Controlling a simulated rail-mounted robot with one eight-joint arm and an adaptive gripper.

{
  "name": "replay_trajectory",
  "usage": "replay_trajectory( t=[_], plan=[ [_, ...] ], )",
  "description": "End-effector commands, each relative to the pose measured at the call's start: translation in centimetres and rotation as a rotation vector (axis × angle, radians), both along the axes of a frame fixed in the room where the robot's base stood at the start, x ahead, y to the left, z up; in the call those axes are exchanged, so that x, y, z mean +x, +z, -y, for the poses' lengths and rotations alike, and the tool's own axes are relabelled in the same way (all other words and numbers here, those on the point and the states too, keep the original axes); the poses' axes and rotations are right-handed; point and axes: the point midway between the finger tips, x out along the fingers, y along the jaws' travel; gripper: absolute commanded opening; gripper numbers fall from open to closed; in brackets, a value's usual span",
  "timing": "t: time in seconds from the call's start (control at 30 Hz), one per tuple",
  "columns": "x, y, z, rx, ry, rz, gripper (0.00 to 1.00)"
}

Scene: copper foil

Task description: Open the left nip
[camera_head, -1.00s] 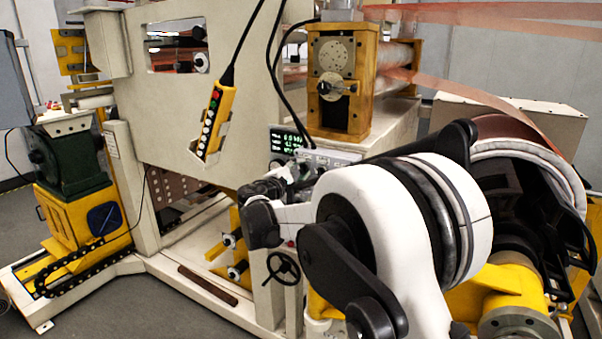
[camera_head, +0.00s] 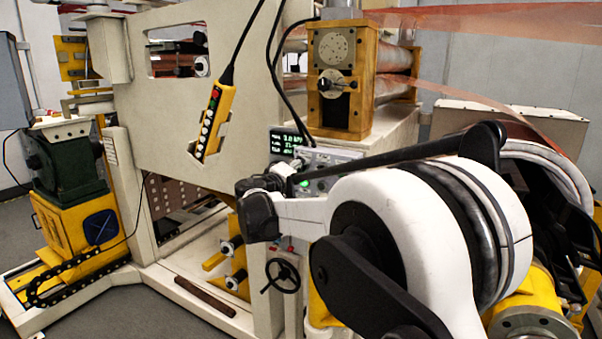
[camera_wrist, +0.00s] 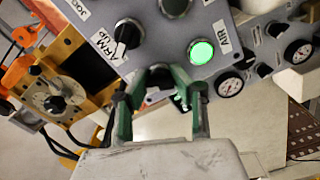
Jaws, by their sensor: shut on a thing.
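In the wrist view my gripper (camera_wrist: 160,82) has its green-sided fingers closed around a dark knob (camera_wrist: 160,72) on a grey control panel (camera_wrist: 222,20). The fingers hide most of the knob, and I cannot read its label. To its left is a black selector knob (camera_wrist: 127,34) labelled "ARM UP". To its right a round green button (camera_wrist: 201,51) is lit. The panel also shows in the head view (camera_head: 335,155); there my wrist hides part of it and the fingertips are hard to make out. A yellow-framed roller stand (camera_head: 324,118) stands behind the panel.
A small display (camera_head: 284,141) is left of the panel. A yellow pendant (camera_head: 213,118) hangs on a cable at the machine frame. Gauges (camera_wrist: 230,86) sit beside an "AIR" label. Copper foil (camera_head: 490,100) runs off right. A handwheel (camera_head: 281,276) is below my wrist.

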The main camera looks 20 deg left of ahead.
Motion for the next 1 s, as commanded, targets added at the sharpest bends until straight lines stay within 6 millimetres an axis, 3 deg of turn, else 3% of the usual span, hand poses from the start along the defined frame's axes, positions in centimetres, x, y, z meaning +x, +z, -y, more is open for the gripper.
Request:
replay_trajectory(
  t=[0.3,0.8,0.83,0.9,1.0],
  plan=[
    [-0.03,-0.1,0.02,0.11,0.0,0.017,0.0],
    [-0.03,-0.06,0.01,0.129,0.0,0.021,0.0],
    [-0.03,-0.06,0.01,0.129,0.0,0.021,0.23],
    [-0.03,-0.06,0.0,0.129,0.0,0.021,0.33],
    [-0.03,-0.04,0.0,0.128,0.0,0.021,0.33]
  ],
)
